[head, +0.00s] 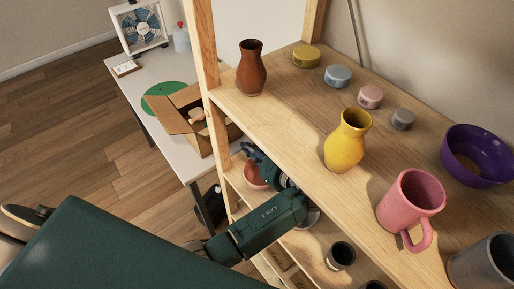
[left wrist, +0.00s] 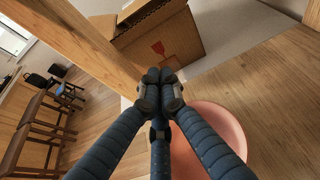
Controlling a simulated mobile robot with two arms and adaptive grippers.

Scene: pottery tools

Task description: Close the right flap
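The cardboard box (head: 192,141) stands on a white table with its top open and a pale object inside. Its left flap (head: 166,115) is spread outward. The shelf post hides part of its right side, so I cannot tell clearly how the right flap lies. The box (left wrist: 165,42) also shows in the left wrist view, beyond the fingertips and apart from them. My left gripper (head: 252,154) reaches through the shelf, beside the post. In the left wrist view its blue fingers (left wrist: 160,82) meet at the tips, holding nothing visible. My right gripper is out of view.
A wooden post (head: 203,45) stands between the box and the upper shelf, which bears a brown vase (head: 251,68), a yellow vase (head: 347,142), a pink mug (head: 410,203) and several jars. A pink bowl (left wrist: 213,142) sits below my left fingers on the lower shelf.

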